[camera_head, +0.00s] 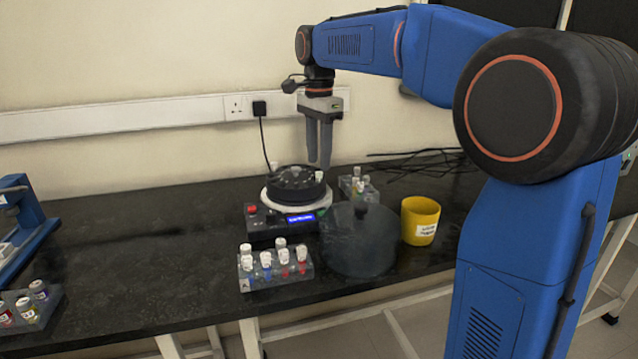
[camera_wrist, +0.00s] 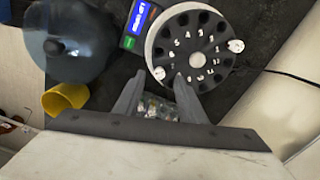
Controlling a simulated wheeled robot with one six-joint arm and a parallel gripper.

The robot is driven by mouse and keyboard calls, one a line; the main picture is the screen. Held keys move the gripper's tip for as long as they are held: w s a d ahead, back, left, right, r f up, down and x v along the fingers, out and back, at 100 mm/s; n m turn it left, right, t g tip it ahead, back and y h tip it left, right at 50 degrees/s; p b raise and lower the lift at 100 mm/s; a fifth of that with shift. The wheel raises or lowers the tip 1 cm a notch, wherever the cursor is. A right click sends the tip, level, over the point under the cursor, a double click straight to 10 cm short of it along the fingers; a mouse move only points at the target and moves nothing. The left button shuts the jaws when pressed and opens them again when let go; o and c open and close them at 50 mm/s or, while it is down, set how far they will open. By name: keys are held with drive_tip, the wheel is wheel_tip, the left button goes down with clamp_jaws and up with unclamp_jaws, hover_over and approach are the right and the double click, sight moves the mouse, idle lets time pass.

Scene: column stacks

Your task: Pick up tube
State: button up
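My gripper (camera_head: 318,164) is open and empty, pointing down above the back right of the centrifuge. In the wrist view its fingertips (camera_wrist: 159,77) are apart, near the rotor's edge. The black numbered rotor (camera_head: 297,184) is uncovered. It holds two white-capped tubes, one at the right (camera_head: 319,176) and one at the back left (camera_head: 274,168). In the wrist view one cap (camera_wrist: 158,73) is close to the fingertips and the other (camera_wrist: 236,46) is across the rotor. A clear rack of small tubes (camera_head: 357,186) stands behind right, partly between the fingers in the wrist view.
A clear domed lid (camera_head: 362,245) with a black knob sits in front right, beside a yellow cup (camera_head: 420,221). A front rack (camera_head: 276,282) holds several white-capped blue and red tubes. Vials (camera_head: 30,304) stand at the left edge. Black cables lie at the back right. The left counter is mostly clear.

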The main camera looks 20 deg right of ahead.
sight(319, 172)
drive_tip(key=shift+f, duration=1.65)
clamp_jaws()
drive_tip(key=shift+r, duration=0.15)
